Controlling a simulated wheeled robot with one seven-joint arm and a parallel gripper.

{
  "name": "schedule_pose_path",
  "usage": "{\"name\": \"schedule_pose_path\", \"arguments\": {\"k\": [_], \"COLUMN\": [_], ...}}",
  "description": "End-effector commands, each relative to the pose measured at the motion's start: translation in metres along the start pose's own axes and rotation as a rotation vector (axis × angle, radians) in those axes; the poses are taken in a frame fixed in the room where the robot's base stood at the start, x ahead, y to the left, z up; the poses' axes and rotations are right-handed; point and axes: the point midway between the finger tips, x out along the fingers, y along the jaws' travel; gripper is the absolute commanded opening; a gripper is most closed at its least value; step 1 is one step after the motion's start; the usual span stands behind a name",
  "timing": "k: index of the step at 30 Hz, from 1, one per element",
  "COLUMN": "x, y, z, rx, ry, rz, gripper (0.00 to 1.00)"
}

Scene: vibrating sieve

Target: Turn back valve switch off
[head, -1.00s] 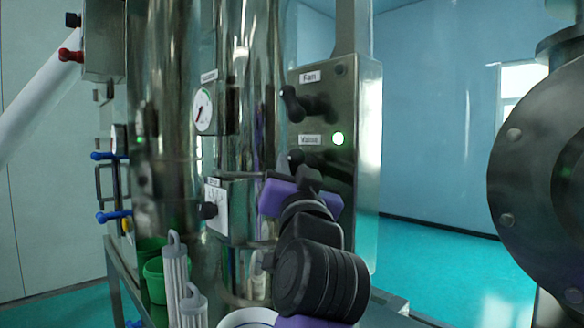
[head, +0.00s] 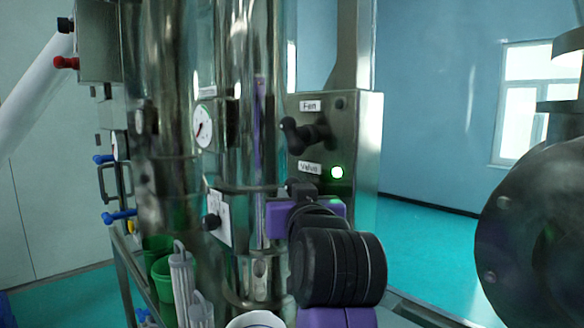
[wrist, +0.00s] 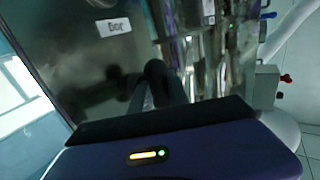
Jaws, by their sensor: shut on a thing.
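The steel control box (head: 362,140) on the column carries a "Fan" label with a black fan switch (head: 305,135) below it. Lower down is the "Valve" label (head: 309,168), with a lit green lamp (head: 338,172) to its right. My gripper (head: 301,188) is at the valve switch just below this label and is shut on it. The gripper hides the switch, so its angle cannot be told. In the wrist view a dark knob (wrist: 155,72) shows beyond the gripper's edge, below a label (wrist: 114,27) on the box face.
A round gauge (head: 202,126) and a small white-faced box (head: 219,217) are on the steel cylinders to the left. Green cups (head: 163,278) stand lower left. A large dark flange (head: 530,230) is close on the right. Open floor (head: 430,240) lies between.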

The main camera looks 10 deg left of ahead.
Motion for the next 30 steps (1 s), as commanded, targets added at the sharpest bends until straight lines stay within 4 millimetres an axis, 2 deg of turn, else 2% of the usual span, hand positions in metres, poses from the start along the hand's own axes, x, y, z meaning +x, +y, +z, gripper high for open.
{"name": "schedule_pose_path", "arguments": {"k": [1, 15, 30], "x": [0.000, 0.000, 0.000], "y": [0.001, 0.001, 0.000], "z": [-0.009, -0.001, 0.001], "rx": [-0.025, -0.234, -0.318], "ry": [-0.040, -0.351, -0.475], "rz": [0.004, 0.014, 0.017], "gripper": [0.00, 0.00, 0.00]}}
